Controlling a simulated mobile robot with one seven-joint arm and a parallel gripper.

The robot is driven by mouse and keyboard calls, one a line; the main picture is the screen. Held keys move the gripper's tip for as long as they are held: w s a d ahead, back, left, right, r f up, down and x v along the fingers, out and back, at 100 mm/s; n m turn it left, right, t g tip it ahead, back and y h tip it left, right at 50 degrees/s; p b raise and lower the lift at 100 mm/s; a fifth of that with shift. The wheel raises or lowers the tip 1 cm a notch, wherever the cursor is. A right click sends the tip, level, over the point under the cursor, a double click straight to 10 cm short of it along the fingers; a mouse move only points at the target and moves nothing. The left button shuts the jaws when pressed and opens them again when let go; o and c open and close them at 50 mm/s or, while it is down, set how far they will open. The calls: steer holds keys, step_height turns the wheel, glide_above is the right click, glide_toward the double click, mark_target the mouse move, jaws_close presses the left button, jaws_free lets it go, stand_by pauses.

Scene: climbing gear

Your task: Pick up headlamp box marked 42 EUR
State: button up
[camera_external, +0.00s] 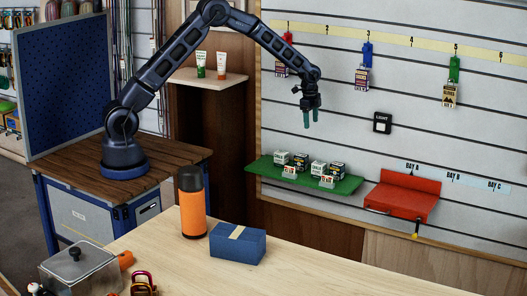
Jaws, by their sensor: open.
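Several small white-and-dark boxes stand on a green shelf (262,176) on the slatted wall. On the left are a front box (281,158) and its neighbour (300,161). On the right are another box (318,168) and the end box (336,170). A left price tag (289,171) and a right price tag (327,182) stand in front of them. The prices are too small to read, so I cannot tell which box is marked 42 EUR. My gripper (307,117) is open and empty, pointing down above the shelf, apart from the boxes.
A red tray-like ledge (405,196) is right of the shelf. Carded items hang above, near a black LIGHT sign (382,123).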

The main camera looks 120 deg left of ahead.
glide_toward(301, 163)
steer(key=a, duration=0.1)
steer(key=s+a, duration=0.1)
steer(key=shift+s+a+h, duration=0.15)
steer(key=shift+a+h, duration=0.15)
steer(key=shift+a, duration=0.1)
step_height(301, 163, down, 5)
steer(key=shift+f, duration=0.15)
steer(key=shift+w+f, duration=0.2)
steer(key=shift+f, duration=2.6)
steer(key=c, duration=1.1)
